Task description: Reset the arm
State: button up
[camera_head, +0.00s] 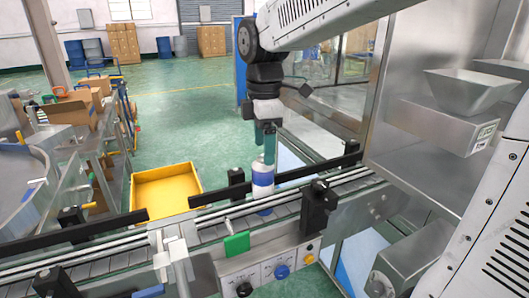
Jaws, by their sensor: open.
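My gripper (265,152) points down over the conveyor, with its teal fingers at the top of a white and blue aerosol can (263,179). The jaws are open. The fingers overlap the can's upper part in the picture; I cannot tell whether they touch it. The can stands upright on the conveyor (215,233) between the black guide rails.
A yellow bin (165,190) sits behind the conveyor. A metal machine housing with a hopper (468,90) stands at the right. Black sensor blocks (318,208) flank the belt. A control panel with knobs (268,268) is in front. Green floor lies open behind.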

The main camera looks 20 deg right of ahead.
dwell(0.4)
jog(key=s+d+f+m, duration=0.1)
jog(key=s+f+m, duration=0.1)
jog(key=s+m, duration=0.6)
jog(key=s+d+f+m+t, duration=0.1)
jog(key=s+m, duration=0.6)
jog(key=s, duration=0.7)
jog(key=shift+d+f+m, duration=0.4)
jog(key=shift+d+f, duration=0.15)
jog(key=shift+f, duration=0.15)
